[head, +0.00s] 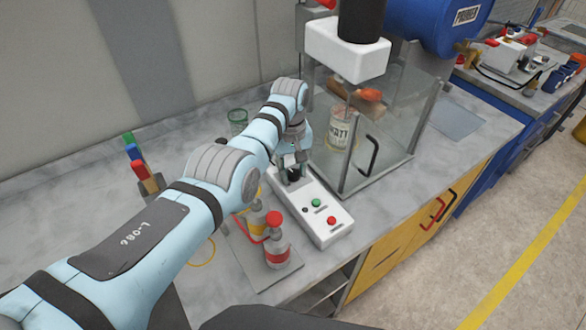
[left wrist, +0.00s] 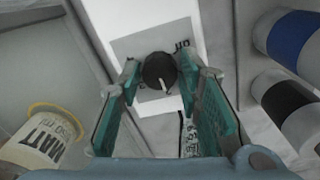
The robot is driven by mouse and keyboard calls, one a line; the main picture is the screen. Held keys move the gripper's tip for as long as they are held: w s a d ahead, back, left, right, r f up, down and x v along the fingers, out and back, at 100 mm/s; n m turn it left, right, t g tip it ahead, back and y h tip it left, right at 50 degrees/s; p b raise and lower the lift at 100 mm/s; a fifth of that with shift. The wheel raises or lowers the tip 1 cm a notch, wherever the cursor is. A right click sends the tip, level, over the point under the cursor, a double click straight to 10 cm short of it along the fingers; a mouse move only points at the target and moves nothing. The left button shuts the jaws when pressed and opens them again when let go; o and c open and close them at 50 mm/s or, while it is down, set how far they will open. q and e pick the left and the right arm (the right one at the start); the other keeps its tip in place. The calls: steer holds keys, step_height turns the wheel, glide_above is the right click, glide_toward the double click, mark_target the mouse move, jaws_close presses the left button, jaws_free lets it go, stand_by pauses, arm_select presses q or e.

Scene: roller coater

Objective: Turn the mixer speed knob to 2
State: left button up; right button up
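The mixer speed knob (head: 293,174) is black and round, at the far end of a white control box (head: 322,222) with a green and a red button. In the left wrist view the knob (left wrist: 158,70) sits on a grey label plate. Its white pointer points down and slightly right in that picture. An upside-down "OFF" is at the plate's upper right; the other marks are too small to read or hidden. My left gripper (head: 291,178) is over the knob. In the wrist view its fingertips (left wrist: 167,77) stand on both sides of the knob, with visible gaps. My right gripper is out of view.
A glass enclosure (head: 395,125) with a mixer head (head: 347,52) and a "MATT" can (head: 341,128) stands right of the box. A stand with red-topped bottles (head: 276,248) is close on its left. Coloured blocks (head: 141,165) and a green glass (head: 238,120) are farther left.

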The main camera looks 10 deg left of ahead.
mark_target(291, 172)
arm_select(q)
jaws_close()
steer(key=shift+m, duration=0.4)
steer(key=o, duration=0.6)
jaws_free()
step_height(291, 172, up, 12)
steer(key=shift+a+r, duration=0.1)
steer(key=shift+a, duration=0.05)
